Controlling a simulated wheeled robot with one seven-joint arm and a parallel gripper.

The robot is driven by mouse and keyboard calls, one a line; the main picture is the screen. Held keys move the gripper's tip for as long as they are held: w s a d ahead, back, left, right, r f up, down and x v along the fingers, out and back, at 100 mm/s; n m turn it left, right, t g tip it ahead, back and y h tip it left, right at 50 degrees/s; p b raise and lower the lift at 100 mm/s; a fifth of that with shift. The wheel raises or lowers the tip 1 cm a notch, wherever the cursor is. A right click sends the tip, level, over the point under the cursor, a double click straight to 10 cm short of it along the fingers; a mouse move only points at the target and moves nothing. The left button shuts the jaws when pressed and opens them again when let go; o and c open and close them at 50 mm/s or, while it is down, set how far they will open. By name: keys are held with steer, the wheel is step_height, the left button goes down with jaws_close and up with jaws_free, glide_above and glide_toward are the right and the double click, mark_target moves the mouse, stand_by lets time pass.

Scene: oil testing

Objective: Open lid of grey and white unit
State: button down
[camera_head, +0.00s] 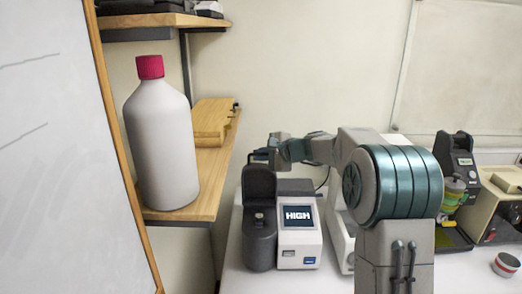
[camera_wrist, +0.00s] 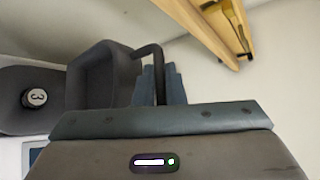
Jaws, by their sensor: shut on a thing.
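The grey and white unit (camera_head: 298,243) stands on the counter, its screen reading "HIGH". Its dark grey lid (camera_head: 259,182) stands raised, roughly upright, above the dark round body on the unit's left side. In the wrist view, the lid (camera_wrist: 88,88) shows its hollow inner side and a curved handle (camera_wrist: 150,50). My gripper (camera_head: 270,152) is at the top of the raised lid. In the wrist view, my gripper (camera_wrist: 160,72) is shut on the lid's handle, which passes between its fingers. A round cap marked "3" (camera_wrist: 36,98) sits in the opened body.
Right of my arm are a dark device (camera_head: 457,165), a beige box (camera_head: 497,210) and a small cup (camera_head: 506,264).

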steer(key=shift+w+a, duration=0.1)
steer(key=shift+w, duration=0.05)
steer(key=shift+r, duration=0.1)
steer(key=c, duration=1.5)
jaws_free()
steer(key=b+v, duration=0.4)
steer(key=v, duration=1)
steer(key=shift+r, duration=0.1)
